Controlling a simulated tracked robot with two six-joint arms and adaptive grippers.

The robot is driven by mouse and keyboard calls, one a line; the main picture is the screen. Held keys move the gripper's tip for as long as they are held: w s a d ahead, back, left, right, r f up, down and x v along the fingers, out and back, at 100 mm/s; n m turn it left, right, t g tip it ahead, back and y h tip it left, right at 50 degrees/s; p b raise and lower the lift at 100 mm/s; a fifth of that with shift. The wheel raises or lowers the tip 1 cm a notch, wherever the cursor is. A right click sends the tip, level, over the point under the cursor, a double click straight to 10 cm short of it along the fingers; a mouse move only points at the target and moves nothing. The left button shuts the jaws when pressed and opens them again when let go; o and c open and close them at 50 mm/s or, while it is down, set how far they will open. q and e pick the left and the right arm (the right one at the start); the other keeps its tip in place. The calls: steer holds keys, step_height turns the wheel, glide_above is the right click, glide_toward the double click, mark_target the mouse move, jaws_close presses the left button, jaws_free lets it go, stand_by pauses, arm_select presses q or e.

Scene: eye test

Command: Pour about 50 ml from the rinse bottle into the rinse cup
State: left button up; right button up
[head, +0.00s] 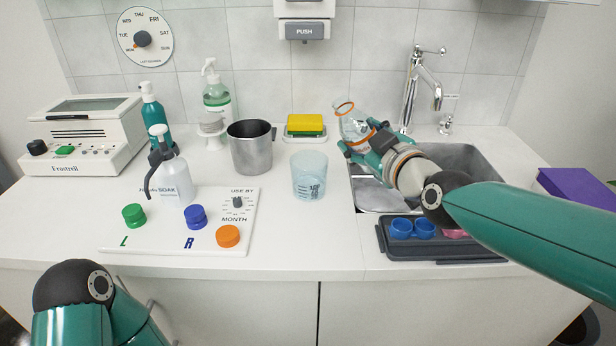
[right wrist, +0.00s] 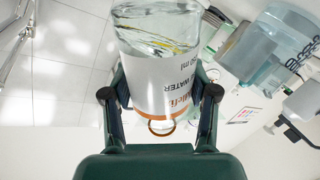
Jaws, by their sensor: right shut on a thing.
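The rinse bottle (head: 353,124) is clear with orange bands and is held tilted over the left part of the sink. In the right wrist view the bottle (right wrist: 160,85) shows a white label with "WATER" on it and clear liquid inside. My right gripper (head: 366,143) is shut on it, with a finger on each side. The rinse cup (head: 309,177), translucent pale blue with dark markings, stands upright on the counter, left of the bottle and apart from it. It also shows in the right wrist view (right wrist: 270,50). My left gripper is out of view.
A steel beaker (head: 251,147) stands left of the cup, and a white spray bottle (head: 170,170) farther left. A panel with coloured knobs (head: 180,238) lies in front. The sink (head: 465,165), faucet (head: 412,90) and dark tray (head: 440,247) are at right. Counter before the cup is clear.

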mark_target(373, 127)
steer(key=shift+d+r+m+t+y+b, duration=0.25)
steer(key=shift+r+m+b, duration=0.65)
steer(key=shift+b, duration=1.6)
steer(key=shift+d+r+m+t+y+b, duration=0.15)
steer(key=shift+r+m+t+y+b, duration=0.15)
steer(key=shift+m+b, duration=1.6)
steer(key=shift+r+n+b, duration=0.1)
steer(key=shift+n+b, duration=0.2)
steer(key=shift+b, duration=0.9)
steer(key=shift+r+b, duration=0.1)
steer(key=shift+b, duration=0.2)
steer(key=shift+m, duration=0.4)
